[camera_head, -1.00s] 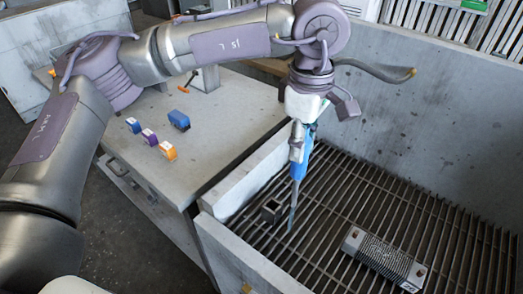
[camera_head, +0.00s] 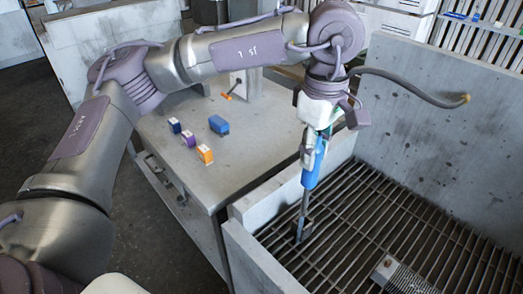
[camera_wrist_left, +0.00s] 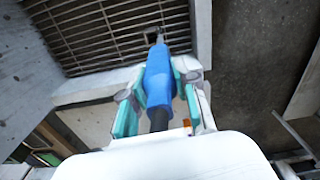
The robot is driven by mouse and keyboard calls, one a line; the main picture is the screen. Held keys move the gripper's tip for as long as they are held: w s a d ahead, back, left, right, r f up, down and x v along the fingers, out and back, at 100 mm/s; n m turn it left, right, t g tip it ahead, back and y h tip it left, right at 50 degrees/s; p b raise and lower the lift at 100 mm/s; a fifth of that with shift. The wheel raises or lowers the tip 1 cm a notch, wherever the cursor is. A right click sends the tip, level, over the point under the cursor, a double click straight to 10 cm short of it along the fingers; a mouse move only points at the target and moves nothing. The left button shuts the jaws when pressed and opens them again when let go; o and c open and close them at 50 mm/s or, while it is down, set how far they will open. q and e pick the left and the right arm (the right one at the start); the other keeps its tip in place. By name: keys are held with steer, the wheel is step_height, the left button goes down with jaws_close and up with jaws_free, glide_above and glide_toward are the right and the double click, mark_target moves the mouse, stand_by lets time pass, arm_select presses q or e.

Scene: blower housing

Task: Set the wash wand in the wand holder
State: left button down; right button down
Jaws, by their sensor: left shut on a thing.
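The wash wand (camera_head: 316,165) has a blue handle and a thin grey rod that points down, slightly tilted. My left gripper (camera_head: 312,150) is shut on the blue handle, above the grating. In the left wrist view the handle (camera_wrist_left: 159,78) sits between the fingers (camera_wrist_left: 160,92). The wand holder (camera_head: 308,229) is a small dark square socket on the grating near its left edge. The rod's lower end overlaps the holder in the head view; I cannot tell whether it is inside or in front. The holder (camera_wrist_left: 152,34) is partly hidden behind the wand in the wrist view. My right gripper is out of view.
The grating (camera_head: 370,225) lies inside a grey-walled basin (camera_head: 440,125). A ribbed metal block (camera_head: 400,275) lies on it at the lower right. A grey table (camera_head: 240,165) on the left carries several small coloured blocks (camera_head: 218,125).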

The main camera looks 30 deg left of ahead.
arm_select(q)
steer(key=shift+f, duration=0.2)
steer(key=shift+w+a+f+b, duration=0.1)
steer(key=shift+w+f+b, duration=0.3)
steer(key=shift+f+b, duration=0.3)
steer(key=shift+w+f+b, duration=0.45)
steer(key=shift+f, duration=0.4)
steer(key=shift+w+a+f+b, duration=0.1)
steer(key=shift+w+f+b, duration=0.3)
steer(key=shift+f+b, duration=0.3)
steer(key=shift+d, duration=0.15)
steer(key=shift+f, duration=0.1)
steer(key=shift+f+b, duration=1.2)
steer(key=shift+f, duration=0.35)
steer(key=shift+f+b, duration=0.95)
steer(key=shift+f, duration=0.15)
